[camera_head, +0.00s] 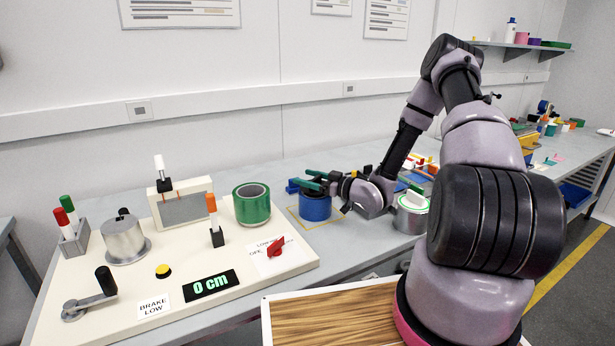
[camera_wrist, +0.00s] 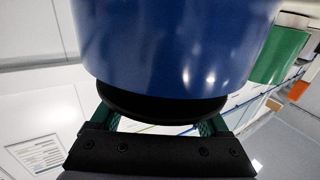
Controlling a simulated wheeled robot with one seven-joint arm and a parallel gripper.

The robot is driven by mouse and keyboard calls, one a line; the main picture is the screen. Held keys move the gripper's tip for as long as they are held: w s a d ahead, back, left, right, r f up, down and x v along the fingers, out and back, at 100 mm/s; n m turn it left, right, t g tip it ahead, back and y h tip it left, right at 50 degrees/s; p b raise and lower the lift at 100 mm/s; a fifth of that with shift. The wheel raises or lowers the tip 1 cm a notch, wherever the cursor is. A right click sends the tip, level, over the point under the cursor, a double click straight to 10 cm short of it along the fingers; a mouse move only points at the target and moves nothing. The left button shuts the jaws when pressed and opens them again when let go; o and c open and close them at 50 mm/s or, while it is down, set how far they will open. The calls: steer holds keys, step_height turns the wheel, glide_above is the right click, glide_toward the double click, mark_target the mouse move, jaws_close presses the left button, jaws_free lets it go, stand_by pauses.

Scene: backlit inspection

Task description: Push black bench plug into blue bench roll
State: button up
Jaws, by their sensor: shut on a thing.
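The blue bench roll (camera_head: 315,208) stands upright on the bench inside a yellow outlined square. In the wrist view, which looks upside down, the blue roll (camera_wrist: 180,45) fills the top. The black bench plug (camera_wrist: 160,108) shows there as a dark round rim against the roll's end. My gripper (camera_head: 316,181) is at the top of the roll, with its green fingers shut on the plug. In the wrist view the fingers of my gripper (camera_wrist: 160,118) lie on either side of the plug. How deep the plug sits in the roll is hidden.
A green roll (camera_head: 252,204) stands left on a cream panel (camera_head: 130,255) with markers, a crank, a red switch and a display reading 0 cm. A grey cylinder with a green-ringed top (camera_head: 411,212) stands right of my gripper. Several coloured items crowd the bench behind my arm.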

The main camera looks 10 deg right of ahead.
steer(key=shift+f, duration=0.8)
steer(key=o, duration=1.1)
steer(key=shift+c, duration=0.2)
step_height(320, 180, up, 10)
